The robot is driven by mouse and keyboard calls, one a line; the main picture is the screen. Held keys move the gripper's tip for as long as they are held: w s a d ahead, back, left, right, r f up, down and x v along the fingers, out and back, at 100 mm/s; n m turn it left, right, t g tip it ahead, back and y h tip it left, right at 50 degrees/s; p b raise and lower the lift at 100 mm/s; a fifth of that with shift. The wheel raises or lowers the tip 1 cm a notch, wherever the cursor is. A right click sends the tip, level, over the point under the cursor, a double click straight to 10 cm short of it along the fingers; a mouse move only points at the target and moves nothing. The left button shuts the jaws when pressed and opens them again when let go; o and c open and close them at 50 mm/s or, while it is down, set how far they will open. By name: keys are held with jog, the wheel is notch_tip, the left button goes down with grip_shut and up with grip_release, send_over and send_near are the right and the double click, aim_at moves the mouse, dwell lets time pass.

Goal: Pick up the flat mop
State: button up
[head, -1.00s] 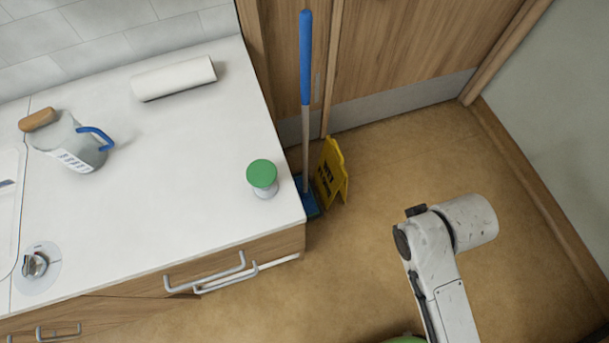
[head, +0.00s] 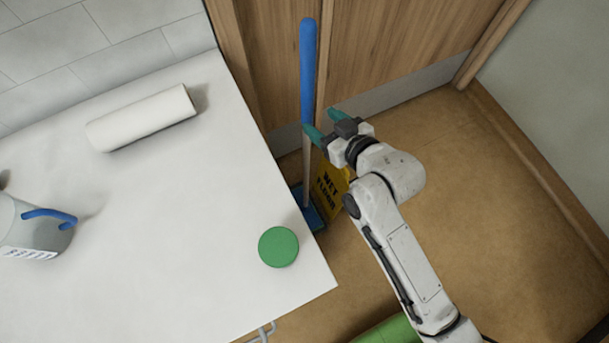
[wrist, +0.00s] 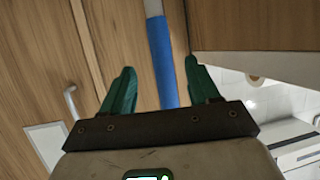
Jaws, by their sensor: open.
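The flat mop stands upright beside the counter's end, with a blue grip (head: 308,70) on top, a pale pole and a blue flat head (head: 312,217) on the floor. My gripper (head: 322,122) is open, at the lower end of the blue grip in the head view. In the wrist view the blue grip (wrist: 163,65) stands between the two green fingers of my gripper (wrist: 160,85), nearer the right finger. Whether either finger touches it, I cannot tell.
A yellow wet-floor sign (head: 331,190) stands right beside the mop. The white counter (head: 200,230) is to the left, with a green-lidded jar (head: 278,247), a white roll (head: 142,117) and a jug (head: 32,228). Wooden doors (head: 400,40) are behind. Floor at right is clear.

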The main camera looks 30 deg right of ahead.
aim_at(311, 113)
jog(key=shift+x, duration=1.2)
jog(key=x, duration=0.2)
jog(key=p+x, duration=0.1)
jog(key=x, duration=0.1)
jog(key=shift+w+a+r, duration=0.15)
jog(key=shift+w+r, duration=0.1)
jog(key=shift+r, duration=0.1)
jog(key=shift+w+a+f, duration=0.1)
jog(key=shift+w+f, duration=0.25)
jog(key=shift+w, duration=0.2)
jog(key=shift+r, duration=0.1)
jog(key=c, duration=1)
